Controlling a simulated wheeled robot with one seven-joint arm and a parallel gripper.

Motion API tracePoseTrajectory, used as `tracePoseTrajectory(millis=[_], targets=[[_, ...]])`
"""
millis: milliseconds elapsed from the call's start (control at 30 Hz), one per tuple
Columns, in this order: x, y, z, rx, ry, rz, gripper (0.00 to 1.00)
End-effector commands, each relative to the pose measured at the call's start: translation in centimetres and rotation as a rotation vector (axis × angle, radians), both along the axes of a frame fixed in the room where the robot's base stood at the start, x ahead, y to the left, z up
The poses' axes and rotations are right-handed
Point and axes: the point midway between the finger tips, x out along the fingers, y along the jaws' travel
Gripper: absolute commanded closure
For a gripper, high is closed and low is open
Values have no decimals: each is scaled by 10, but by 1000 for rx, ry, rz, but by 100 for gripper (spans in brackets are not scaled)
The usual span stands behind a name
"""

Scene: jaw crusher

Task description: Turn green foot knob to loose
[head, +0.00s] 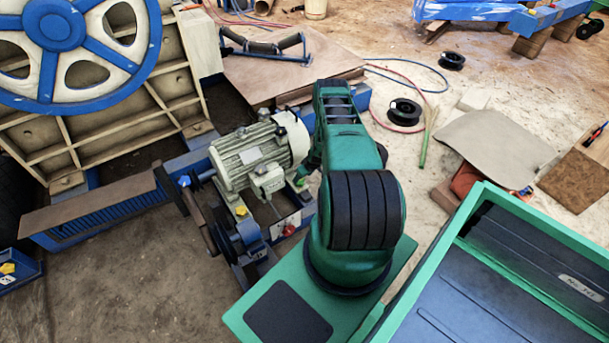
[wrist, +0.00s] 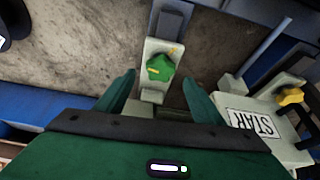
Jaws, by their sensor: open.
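The green foot knob (wrist: 160,67) shows in the wrist view on a pale foot plate, with a small yellow mark on it. My gripper (wrist: 159,77) is open, with one green finger on each side of the knob's line. The fingertips look close to the knob, but I cannot tell whether they touch it. In the head view a small green spot, perhaps this knob, shows at the motor's (head: 258,150) right foot beside my arm. My gripper is hidden there behind my arm.
A yellow knob (wrist: 290,96) and a plate lettered "STAR" (wrist: 252,121) lie to the right in the wrist view. In the head view a blue knob (head: 184,180) and a red knob (head: 289,229) are near the motor. The big blue-rimmed wheel (head: 55,30) stands at left.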

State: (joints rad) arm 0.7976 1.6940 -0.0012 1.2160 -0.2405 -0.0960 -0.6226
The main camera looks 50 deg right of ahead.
Motion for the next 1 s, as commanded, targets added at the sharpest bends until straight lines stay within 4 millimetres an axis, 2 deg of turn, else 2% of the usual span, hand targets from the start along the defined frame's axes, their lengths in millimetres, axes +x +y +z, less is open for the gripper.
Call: tracePoseTrajectory(millis=[33, 200, 400, 1000], targets=[[-2, 0, 9, -1, -1, 1, 38], [-11, 1, 29, -1, 0, 1, 38], [-17, 2, 43, 0, 0, 1, 38], [-18, 3, 45, 0, 0, 0, 38]])
